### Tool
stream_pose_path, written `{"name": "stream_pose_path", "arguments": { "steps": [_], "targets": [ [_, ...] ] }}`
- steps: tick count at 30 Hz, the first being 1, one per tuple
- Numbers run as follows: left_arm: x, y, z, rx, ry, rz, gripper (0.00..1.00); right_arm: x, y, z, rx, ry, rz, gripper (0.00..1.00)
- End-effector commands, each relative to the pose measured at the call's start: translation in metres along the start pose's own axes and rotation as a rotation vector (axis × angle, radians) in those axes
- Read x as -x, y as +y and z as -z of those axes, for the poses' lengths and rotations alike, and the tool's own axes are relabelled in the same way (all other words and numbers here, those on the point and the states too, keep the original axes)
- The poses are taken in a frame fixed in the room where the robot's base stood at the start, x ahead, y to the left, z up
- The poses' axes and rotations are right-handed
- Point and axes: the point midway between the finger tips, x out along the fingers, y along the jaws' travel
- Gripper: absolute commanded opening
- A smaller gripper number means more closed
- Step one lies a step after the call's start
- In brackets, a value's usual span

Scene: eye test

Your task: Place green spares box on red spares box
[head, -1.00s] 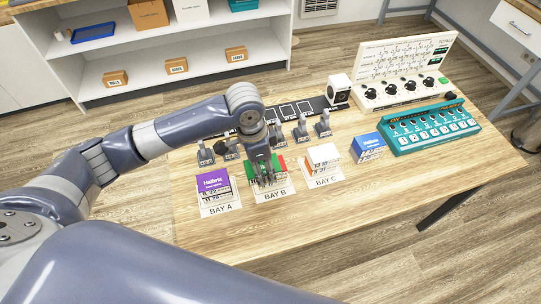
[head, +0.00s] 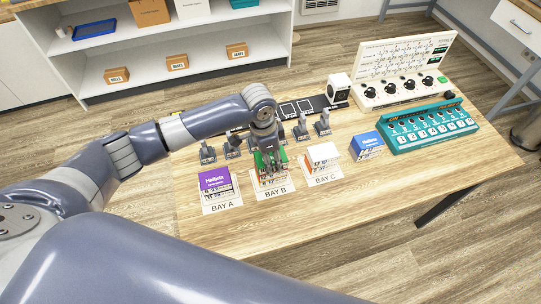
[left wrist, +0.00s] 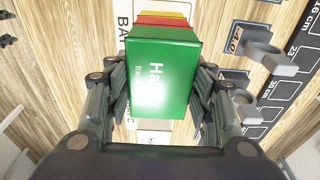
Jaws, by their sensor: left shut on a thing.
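The green spares box (left wrist: 160,80) is held between the fingers of my left gripper (head: 271,168). In the left wrist view its green face with white lettering fills the middle. In the head view it shows partly behind the fingers, over the BAY B card (head: 276,194). A red spares box (left wrist: 165,21) shows as a band just past the edge of the green one, in a red, yellow and orange pile. The green box and fingers hide most of that pile. I cannot tell whether green and red touch. My right gripper is out of view.
A purple box (head: 215,179) stands at BAY A, a white-topped box (head: 322,153) at BAY C. A blue box (head: 367,146) and a teal switch panel (head: 432,126) are to the right. Several grey holders (head: 301,130) stand close behind the bays.

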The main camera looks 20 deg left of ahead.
Motion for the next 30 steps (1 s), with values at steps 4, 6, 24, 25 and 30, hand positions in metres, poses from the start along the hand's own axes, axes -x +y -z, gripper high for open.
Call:
{"name": "stream_pose_path", "arguments": {
  "steps": [4, 6, 24, 25, 30],
  "targets": [
    [-0.003, 0.0, 0.0, 0.0, 0.001, 0.0, 0.19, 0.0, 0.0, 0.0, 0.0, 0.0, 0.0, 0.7],
    [-0.003, 0.0, 0.0, 0.0, 0.0, 0.0, 0.65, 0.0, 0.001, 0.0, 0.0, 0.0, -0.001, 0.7],
    [0.024, -0.001, 0.001, -0.001, 0.004, 0.003, 0.7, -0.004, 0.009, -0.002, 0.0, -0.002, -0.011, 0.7],
    [0.03, -0.001, 0.0, -0.001, 0.003, 0.003, 0.7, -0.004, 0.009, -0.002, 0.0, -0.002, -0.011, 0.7],
    [0.068, -0.001, 0.001, -0.002, 0.004, 0.003, 0.7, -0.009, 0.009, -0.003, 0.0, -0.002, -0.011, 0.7]
  ]
}}
